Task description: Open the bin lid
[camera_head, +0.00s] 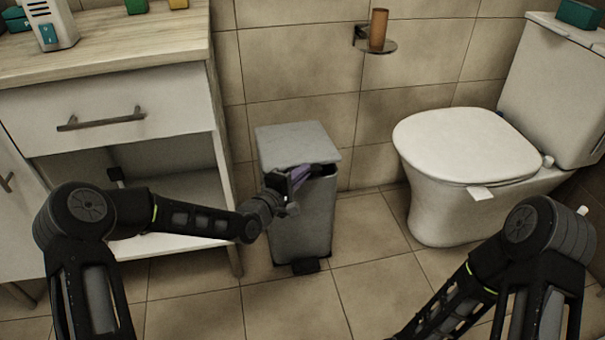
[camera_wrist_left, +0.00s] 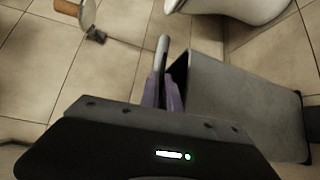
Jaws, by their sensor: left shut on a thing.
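The grey bin (camera_head: 301,228) stands on the floor between the cabinet and the toilet. Its lid (camera_head: 297,143) is slightly raised, with a dark gap under its front right edge. My left gripper (camera_head: 302,176) is at the front edge of the lid, its purple fingers shut on it. In the left wrist view the fingers (camera_wrist_left: 162,94) pinch the lid (camera_wrist_left: 162,58), which shows edge-on, apart from the bin body (camera_wrist_left: 245,95). My right arm is at the lower right of the head view; its gripper is out of frame.
A white cabinet (camera_head: 110,108) with a drawer handle stands left of the bin. The toilet (camera_head: 465,150) is to the right. A tiled wall is close behind the bin, with a roll holder (camera_head: 377,45) above. The floor in front is clear.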

